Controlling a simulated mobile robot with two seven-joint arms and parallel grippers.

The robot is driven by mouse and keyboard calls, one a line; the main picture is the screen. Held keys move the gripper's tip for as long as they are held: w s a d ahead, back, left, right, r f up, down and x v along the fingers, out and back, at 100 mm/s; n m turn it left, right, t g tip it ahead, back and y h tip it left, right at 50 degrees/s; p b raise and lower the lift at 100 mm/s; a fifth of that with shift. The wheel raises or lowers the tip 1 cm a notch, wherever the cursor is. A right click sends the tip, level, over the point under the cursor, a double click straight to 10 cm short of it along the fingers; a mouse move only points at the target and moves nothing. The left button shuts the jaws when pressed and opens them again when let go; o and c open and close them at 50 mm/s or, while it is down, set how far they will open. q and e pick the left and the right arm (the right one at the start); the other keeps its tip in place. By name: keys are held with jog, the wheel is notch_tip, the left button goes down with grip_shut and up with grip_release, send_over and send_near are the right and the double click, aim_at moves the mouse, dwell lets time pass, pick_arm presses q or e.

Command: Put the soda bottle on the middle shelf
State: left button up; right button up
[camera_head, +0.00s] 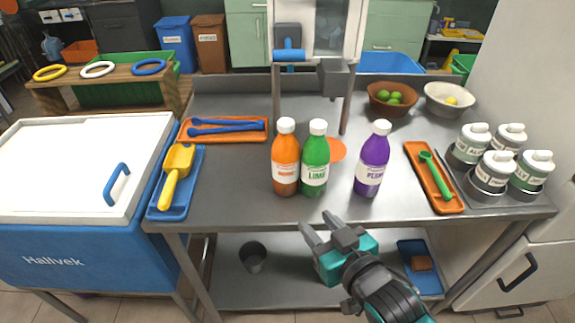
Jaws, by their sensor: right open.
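Three soda bottles with white caps stand upright on the steel table (240,205). The orange bottle (286,160) and the green lime bottle (315,160) are side by side. The purple plum bottle (372,160) stands apart to their right. My right gripper (320,225) is open and empty at the table's front edge, just in front of and below the bottles. My left gripper is not in view. A lower shelf (300,285) shows under the table; I cannot tell which surface is the middle shelf.
A metal cup (253,257) and a blue tray (420,268) sit on the lower shelf. Orange trays (435,180) with utensils and a rack of several white-capped jars (490,165) flank the bottles. The press (320,60) stands behind. A blue cooler (80,220) is at left.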

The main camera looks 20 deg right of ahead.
aim_at(289, 135)
notch_tip(289, 135, up, 10)
jog(key=w+t, duration=0.2)
jog(key=t, duration=0.1)
jog(key=shift+m, duration=0.3)
jog(key=w, duration=0.8)
jog(key=w+a, duration=0.1)
jog(key=w, duration=0.3)
jog(key=shift+w, duration=0.35)
jog(key=shift+c, duration=0.3)
grip_shut()
jog(key=shift+r, duration=0.15)
